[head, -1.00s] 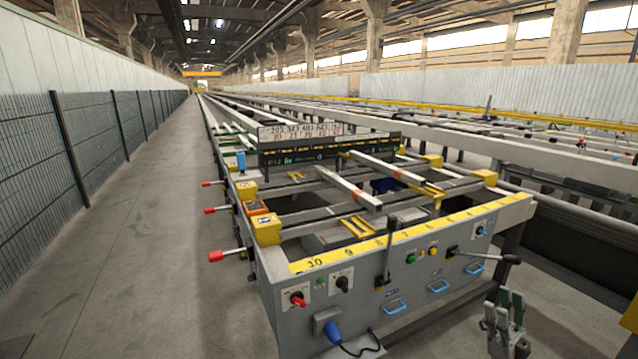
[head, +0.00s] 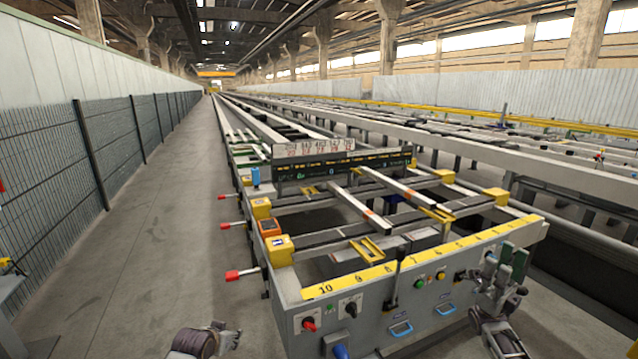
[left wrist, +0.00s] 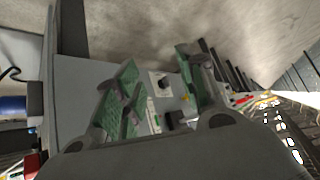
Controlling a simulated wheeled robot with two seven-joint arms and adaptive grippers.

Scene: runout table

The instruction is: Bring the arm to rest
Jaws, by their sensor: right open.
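My right gripper (head: 513,262) stands with its fingers pointing up in the head view, in front of the right part of the runout table's grey end panel (head: 375,318). It is open and holds nothing. Whether it touches the panel I cannot tell. My left arm (head: 205,342) shows at the bottom edge, left of the table; its fingers are not clear there. In the left wrist view my left gripper (left wrist: 157,65) has its two green-padded fingers apart with nothing between them. The grey panel with dark knobs lies beyond them.
Red-tipped levers (head: 240,275) stick out from the table's left side. A black lever (head: 396,275) and blue handles (head: 401,329) are on the end panel. The concrete aisle (head: 150,240) on the left is clear up to the mesh fence (head: 45,165).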

